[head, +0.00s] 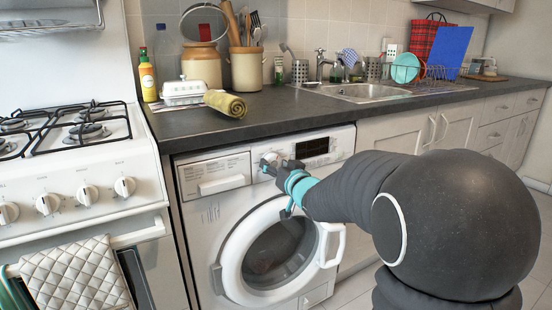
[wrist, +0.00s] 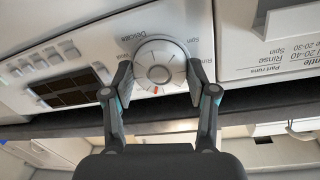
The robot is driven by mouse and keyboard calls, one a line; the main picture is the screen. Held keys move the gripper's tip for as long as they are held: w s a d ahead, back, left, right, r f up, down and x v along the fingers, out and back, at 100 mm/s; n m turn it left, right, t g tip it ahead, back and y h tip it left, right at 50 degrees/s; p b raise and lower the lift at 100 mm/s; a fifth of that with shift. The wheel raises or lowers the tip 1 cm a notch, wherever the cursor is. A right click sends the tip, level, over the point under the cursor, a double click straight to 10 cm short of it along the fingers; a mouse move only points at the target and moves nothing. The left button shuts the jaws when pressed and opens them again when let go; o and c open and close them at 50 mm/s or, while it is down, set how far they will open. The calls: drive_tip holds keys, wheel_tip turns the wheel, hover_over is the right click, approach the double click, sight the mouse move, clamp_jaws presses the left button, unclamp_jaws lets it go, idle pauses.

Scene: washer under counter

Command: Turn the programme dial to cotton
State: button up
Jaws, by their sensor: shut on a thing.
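The programme dial (wrist: 160,62) is a round pale knob on the washer's control panel (wrist: 100,50). In the wrist view its red mark is at the lower edge, towards my gripper's palm.
A dark display (head: 312,146) is right of the dial, and the detergent drawer (head: 217,175) is left. The round door (head: 232,268) is below my gripper. The dark counter (head: 290,115) overhangs the panel closely. A gas cooker (head: 85,190) stands at the left.

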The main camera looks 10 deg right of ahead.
drive_tip(key=shift+r+m+p, duration=0.1)
drive_tip(key=shift+m+p, duration=0.85)
drive_tip(key=shift+m, duration=0.35)
drive_tip(key=o, duration=1.2)
drive_tip(key=shift+c, duration=0.2)
drive_tip(key=v, duration=1.2)
drive_tip(key=shift+w+d+g, duration=0.1)
drive_tip(key=shift+d+g, duration=0.05)
drive_tip(key=shift+g, duration=0.15)
